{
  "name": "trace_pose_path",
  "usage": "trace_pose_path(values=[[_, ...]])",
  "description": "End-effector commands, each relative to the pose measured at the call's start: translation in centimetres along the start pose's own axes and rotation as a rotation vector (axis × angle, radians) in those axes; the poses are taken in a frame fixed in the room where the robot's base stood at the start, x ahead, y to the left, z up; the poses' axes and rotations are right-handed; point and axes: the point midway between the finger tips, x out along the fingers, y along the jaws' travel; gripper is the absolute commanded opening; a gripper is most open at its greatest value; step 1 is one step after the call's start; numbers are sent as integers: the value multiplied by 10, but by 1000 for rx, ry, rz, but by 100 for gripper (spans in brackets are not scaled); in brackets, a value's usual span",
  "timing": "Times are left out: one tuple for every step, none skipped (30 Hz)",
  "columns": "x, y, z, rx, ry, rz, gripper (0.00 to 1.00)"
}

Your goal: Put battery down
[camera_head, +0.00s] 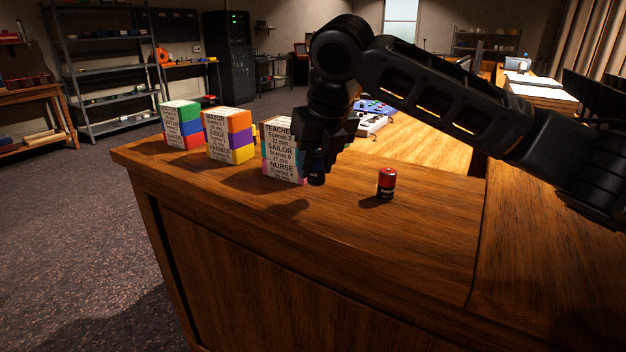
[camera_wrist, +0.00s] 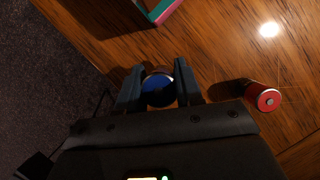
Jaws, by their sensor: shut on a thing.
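My gripper (camera_wrist: 158,90) is shut on a blue battery (camera_wrist: 158,91), which stands between its two fingers in the wrist view. In the head view my gripper (camera_head: 322,160) is near the front edge of the wooden desk, and the lower end of the blue battery (camera_head: 316,179) shows below the fingers. I cannot tell whether the battery touches the desk top. A red battery (camera_head: 387,184) with a dark lower part stands upright on the desk to the right of my gripper. It also shows in the wrist view (camera_wrist: 264,97).
The wooden desk (camera_head: 250,215) holds three stacks of coloured blocks with printed labels: left (camera_head: 181,124), middle (camera_head: 229,135) and one (camera_head: 279,152) close beside my gripper. A white device (camera_head: 371,124) lies behind the gripper. The desk top right of the red battery is clear.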

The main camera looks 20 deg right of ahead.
Motion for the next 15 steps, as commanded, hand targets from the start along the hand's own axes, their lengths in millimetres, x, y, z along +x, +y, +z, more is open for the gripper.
trace_pose_path(values=[[3, 0, -2, 0, 0, 1, 0], [6, 0, -3, 0, 0, 1, 0], [10, 0, -4, 0, 0, 1, 0], [13, 0, -6, 0, 0, 1, 0], [17, 0, -7, 0, 0, 0, 0], [23, 0, -10, 0, 1, 0, 0], [27, 0, -11, 0, 1, 0, 0], [30, 0, -13, 0, 1, 1, 0], [33, 0, -14, 0, 0, 1, 0], [34, 0, -14, 0, -1, 1, 0], [35, 0, -14, -1, -1, 1, 0], [34, 0, -14, -1, -2, 0, 0], [34, 0, -14, -1, -2, 0, 0], [34, 0, -14, -1, -2, 0, 0], [34, 0, -14, -1, -2, 0, 0]])
